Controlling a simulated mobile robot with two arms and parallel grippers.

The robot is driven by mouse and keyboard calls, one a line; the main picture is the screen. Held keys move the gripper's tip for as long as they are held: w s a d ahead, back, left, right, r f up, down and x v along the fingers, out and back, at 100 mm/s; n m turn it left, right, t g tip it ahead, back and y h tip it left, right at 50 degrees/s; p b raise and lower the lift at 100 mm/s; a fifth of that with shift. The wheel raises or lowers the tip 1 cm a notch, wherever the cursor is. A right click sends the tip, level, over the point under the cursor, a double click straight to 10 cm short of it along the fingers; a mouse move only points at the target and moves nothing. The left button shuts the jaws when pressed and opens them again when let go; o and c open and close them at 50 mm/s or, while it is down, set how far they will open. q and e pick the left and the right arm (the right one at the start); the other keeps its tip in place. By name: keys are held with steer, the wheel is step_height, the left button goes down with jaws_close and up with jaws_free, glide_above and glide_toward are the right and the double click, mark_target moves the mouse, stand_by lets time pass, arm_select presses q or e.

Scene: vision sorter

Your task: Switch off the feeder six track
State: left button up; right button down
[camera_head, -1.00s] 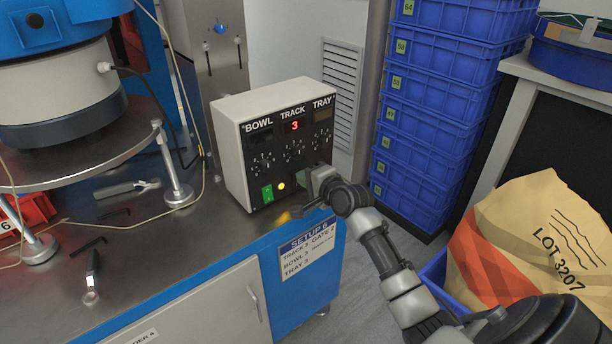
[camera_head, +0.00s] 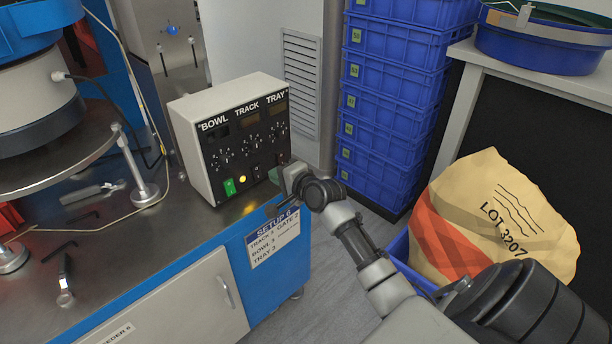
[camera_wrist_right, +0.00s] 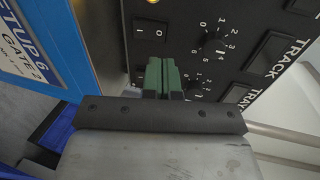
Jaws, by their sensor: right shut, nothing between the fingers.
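The white feeder control box (camera_head: 185,130) stands on the bench with its black panel marked BOWL, TRACK and TRAY. The TRACK display (camera_head: 248,119) is dark. A black rocker switch (camera_head: 258,172) sits low in the TRACK column; a rocker marked I and O (camera_wrist_right: 150,30) also shows in the right wrist view. My right gripper (camera_head: 277,175) is shut and empty at the panel's lower right. Its green fingertips (camera_wrist_right: 163,72) hide part of the panel; contact is unclear. My left gripper is not in view.
A setup card (camera_head: 274,238) is on the blue bench front below the box. A stack of blue crates (camera_head: 395,95) stands behind my right arm. A sack marked LOT 3207 (camera_head: 500,215) is at the right. A wrench (camera_head: 65,280) lies on the bench.

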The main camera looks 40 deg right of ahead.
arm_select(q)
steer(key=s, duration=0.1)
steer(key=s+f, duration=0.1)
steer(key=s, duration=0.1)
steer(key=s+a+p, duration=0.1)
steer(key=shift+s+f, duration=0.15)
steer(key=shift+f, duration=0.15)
arm_select(e)
steer(key=r+v, duration=0.1)
steer(key=v, duration=0.7)
steer(key=shift+w+r, duration=0.25)
steer(key=shift+r, duration=0.1)
